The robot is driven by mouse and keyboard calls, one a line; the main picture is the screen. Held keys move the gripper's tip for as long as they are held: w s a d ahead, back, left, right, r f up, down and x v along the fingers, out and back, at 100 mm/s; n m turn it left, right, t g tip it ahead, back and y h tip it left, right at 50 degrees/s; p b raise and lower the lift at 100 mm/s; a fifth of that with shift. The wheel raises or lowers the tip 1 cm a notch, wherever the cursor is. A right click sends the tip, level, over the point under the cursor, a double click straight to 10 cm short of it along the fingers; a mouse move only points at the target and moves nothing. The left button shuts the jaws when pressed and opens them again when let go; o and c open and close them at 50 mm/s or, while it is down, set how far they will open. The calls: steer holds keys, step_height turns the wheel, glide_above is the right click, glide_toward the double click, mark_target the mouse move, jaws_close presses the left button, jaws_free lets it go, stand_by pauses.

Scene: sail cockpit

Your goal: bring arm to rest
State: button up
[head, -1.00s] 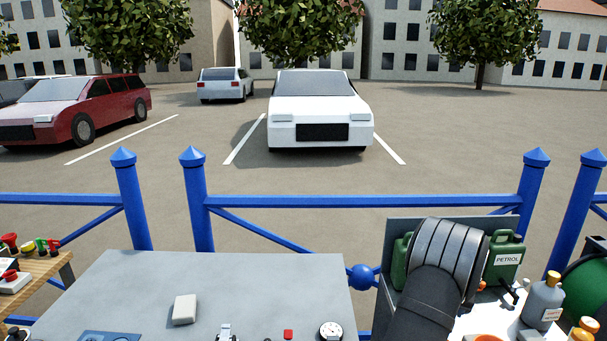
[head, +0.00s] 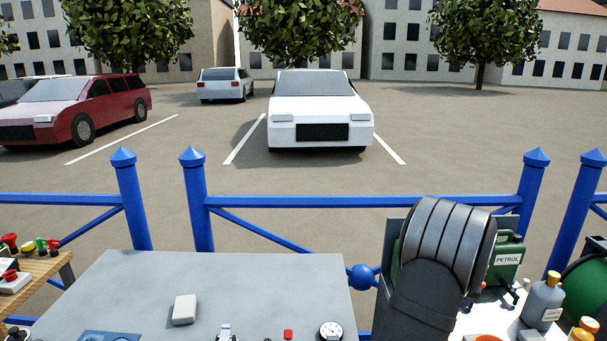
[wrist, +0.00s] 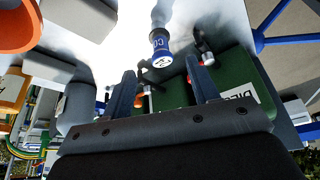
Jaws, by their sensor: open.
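My gripper (wrist: 163,88) shows in the wrist view with its two dark fingers apart and nothing between them. Beyond the fingertips are a blue and white container (wrist: 160,45) and a green can with a partly visible label (wrist: 232,75); I cannot tell how far off they are. In the head view my dark arm rises at the lower right, in front of the white surface (head: 507,310), and my gripper is hidden there.
A green petrol can (head: 506,258) and a grey bottle with an orange cap (head: 542,302) stand right of my arm. The grey table (head: 240,285) bears a pale block (head: 184,309), a round gauge (head: 331,331) and a red piece (head: 288,334). A blue fence (head: 360,201) runs behind.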

steer(key=x, duration=1.1)
steer(key=shift+f, duration=0.15)
step_height(320, 180, up, 11)
steer(key=shift+f, duration=0.15)
steer(key=w+a+r+n+y, duration=0.1)
steer(key=w+a+n, duration=0.1)
steer(key=w+a, duration=0.5)
steer(key=w+a+n, duration=0.1)
steer(key=w+a, duration=0.1)
steer(key=a, duration=0.9)
steer(key=w+a+r+n+y, duration=0.1)
steer(key=w+a+n, duration=0.1)
steer(key=w+a, duration=0.45)
steer(key=s+a+r+n+y, duration=0.1)
steer(key=a+n, duration=0.2)
steer(key=a, duration=2)
steer(key=s+a+r+n+y, duration=0.1)
steer(key=a+n, duration=0.3)
steer(key=a, duration=2)
steer(key=shift+s+r+y, duration=0.3)
steer(key=shift+s+r, duration=0.1)
steer(key=shift+r, duration=0.25)
steer(key=shift+a, duration=0.1)
